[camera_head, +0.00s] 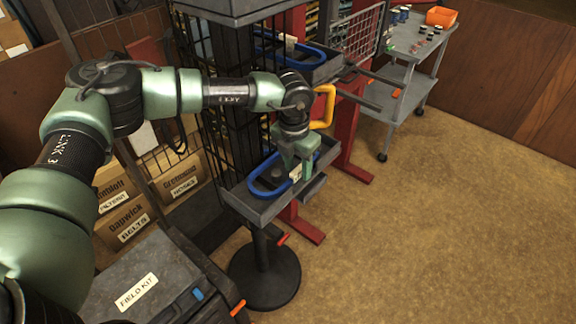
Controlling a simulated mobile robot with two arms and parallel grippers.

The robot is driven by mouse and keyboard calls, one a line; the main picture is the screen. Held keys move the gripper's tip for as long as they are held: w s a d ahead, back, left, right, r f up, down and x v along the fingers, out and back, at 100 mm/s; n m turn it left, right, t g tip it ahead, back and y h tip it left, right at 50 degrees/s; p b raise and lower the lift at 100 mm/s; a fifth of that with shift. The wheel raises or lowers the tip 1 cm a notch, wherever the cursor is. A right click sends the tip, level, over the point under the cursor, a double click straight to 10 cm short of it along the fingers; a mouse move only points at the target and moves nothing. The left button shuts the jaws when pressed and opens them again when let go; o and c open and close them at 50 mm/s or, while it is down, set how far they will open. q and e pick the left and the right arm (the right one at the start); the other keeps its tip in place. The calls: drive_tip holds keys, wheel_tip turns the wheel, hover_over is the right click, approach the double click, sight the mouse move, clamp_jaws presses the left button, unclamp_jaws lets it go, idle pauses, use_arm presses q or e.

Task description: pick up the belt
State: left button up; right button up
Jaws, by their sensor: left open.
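A blue belt loop (254,187) lies in the lower grey tray (258,211) on the dark stand, with a small pale tag near its right part. A second blue belt loop (318,54) lies in the upper tray (328,69). My left gripper (300,174) points down over the right part of the lower tray and is open. It hides part of the lower loop. I cannot tell whether its fingers touch the belt. My right gripper is out of view.
A yellow loop (329,106) shows just behind my left wrist. A field kit case (140,285) and labelled cardboard boxes (131,222) stand at left. A grey wheeled cart (399,90) holds an orange bin (441,16) at back right. The floor at right is clear.

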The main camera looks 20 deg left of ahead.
use_arm(q)
clamp_jaws()
